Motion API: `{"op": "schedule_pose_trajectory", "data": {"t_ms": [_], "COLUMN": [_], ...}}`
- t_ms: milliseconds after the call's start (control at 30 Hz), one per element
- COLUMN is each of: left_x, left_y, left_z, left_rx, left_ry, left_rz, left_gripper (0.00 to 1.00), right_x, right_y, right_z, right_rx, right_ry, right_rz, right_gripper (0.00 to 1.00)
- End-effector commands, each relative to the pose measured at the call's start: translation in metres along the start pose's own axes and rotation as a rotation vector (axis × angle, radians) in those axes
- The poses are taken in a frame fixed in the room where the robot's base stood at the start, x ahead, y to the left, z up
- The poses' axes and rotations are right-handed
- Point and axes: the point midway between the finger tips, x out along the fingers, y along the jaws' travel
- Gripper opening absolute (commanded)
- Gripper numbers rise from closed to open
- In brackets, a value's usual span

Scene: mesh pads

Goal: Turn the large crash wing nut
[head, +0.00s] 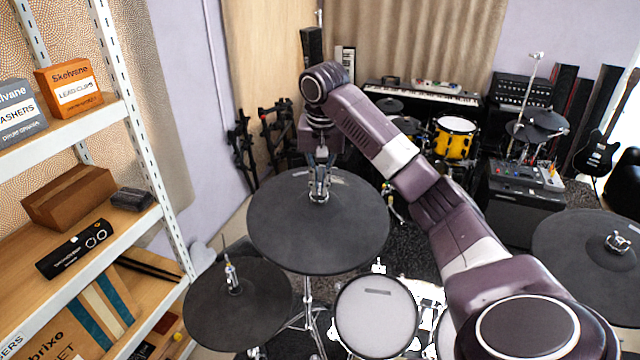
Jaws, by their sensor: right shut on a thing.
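The large crash (290,235) is a dark grey cymbal pad on a stand, in the middle of the head view. Its wing nut (318,196) sits at the top of the pad, mostly hidden by my gripper's fingers. My right gripper (320,190) points down over it from the arm that reaches in from the lower right, and its fingers are shut on the wing nut. My left gripper is not in the view.
A smaller cymbal pad (205,305) stands at the lower left and another pad (575,262) at the right. A mesh drum pad (375,318) is below the crash. A shelf (165,222) with boxes borders the left side.

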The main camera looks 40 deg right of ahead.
Motion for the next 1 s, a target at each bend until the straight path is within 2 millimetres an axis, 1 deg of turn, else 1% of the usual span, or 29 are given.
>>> {"op": "schedule_pose_trajectory", "data": {"t_ms": [100, 300, 500, 867, 900, 1000], "left_x": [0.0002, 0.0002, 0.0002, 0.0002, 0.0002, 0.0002], "left_y": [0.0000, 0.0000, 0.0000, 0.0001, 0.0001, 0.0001], "left_z": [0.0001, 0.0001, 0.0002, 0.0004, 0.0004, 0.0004], "left_rx": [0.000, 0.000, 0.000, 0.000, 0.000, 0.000], "left_ry": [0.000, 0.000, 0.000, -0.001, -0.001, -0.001], "left_rz": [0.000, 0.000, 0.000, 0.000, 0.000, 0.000], "left_gripper": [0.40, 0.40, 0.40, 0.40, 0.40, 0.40], "right_x": [0.0013, 0.0013, 0.0015, 0.0016, 0.0016, 0.0014], "right_y": [-0.0002, -0.0007, -0.0010, -0.0010, -0.0010, -0.0011], "right_z": [0.0010, 0.0011, 0.0012, 0.0014, 0.0014, 0.0013], "right_rx": [0.064, 0.135, 0.164, 0.166, 0.166, 0.166], "right_ry": [-0.004, -0.004, -0.004, -0.005, -0.005, -0.005], "right_rz": [0.005, 0.008, 0.010, 0.010, 0.010, 0.009], "right_gripper": [0.00, 0.00, 0.00, 0.00, 0.07, 0.18]}}
